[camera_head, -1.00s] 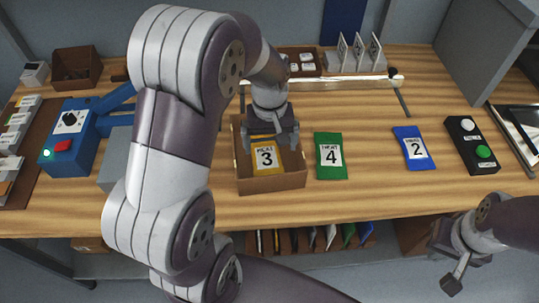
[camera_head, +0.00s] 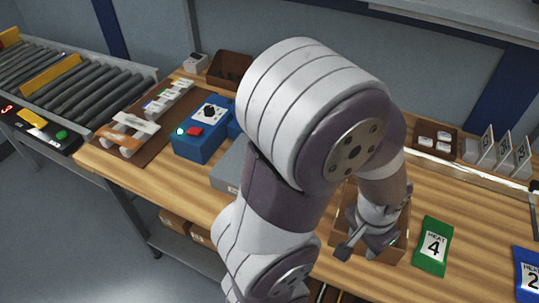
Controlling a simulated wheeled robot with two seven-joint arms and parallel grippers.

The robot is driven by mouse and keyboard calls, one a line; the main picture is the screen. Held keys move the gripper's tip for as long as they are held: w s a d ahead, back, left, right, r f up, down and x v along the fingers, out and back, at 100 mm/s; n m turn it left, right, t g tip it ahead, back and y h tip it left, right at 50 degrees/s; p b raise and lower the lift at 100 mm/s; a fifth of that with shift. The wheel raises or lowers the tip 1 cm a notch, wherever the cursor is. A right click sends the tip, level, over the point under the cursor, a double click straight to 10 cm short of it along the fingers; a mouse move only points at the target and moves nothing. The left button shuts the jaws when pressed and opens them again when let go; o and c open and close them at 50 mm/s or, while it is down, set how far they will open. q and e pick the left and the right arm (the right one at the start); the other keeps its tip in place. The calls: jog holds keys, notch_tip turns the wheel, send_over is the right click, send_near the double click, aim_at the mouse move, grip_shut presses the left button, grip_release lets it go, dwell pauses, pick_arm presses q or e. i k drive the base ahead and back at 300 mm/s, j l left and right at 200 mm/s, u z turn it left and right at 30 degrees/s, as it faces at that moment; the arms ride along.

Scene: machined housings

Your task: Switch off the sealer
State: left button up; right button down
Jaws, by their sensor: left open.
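The sealer appears to be the blue machine (camera_head: 190,148) on the left part of the table. It has a black knob (camera_head: 209,113) on a white plate, a red switch (camera_head: 194,132) and a lit green lamp (camera_head: 180,131). My left arm hides its right side. My left gripper (camera_head: 368,248) is open over the cardboard box (camera_head: 402,240), well to the right of the sealer and not touching it. The gripper and arm hide most of the box's inside. My right gripper is out of view.
A grey block (camera_head: 228,168) stands beside the sealer. A brown board (camera_head: 150,143) with labelled holders lies to its left. A roller conveyor (camera_head: 75,95) is at far left. Green card 4 (camera_head: 432,246) and blue card 2 (camera_head: 527,272) lie on the table at right.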

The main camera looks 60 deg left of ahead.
aim_at(194, 131)
jog(key=u, duration=2.15)
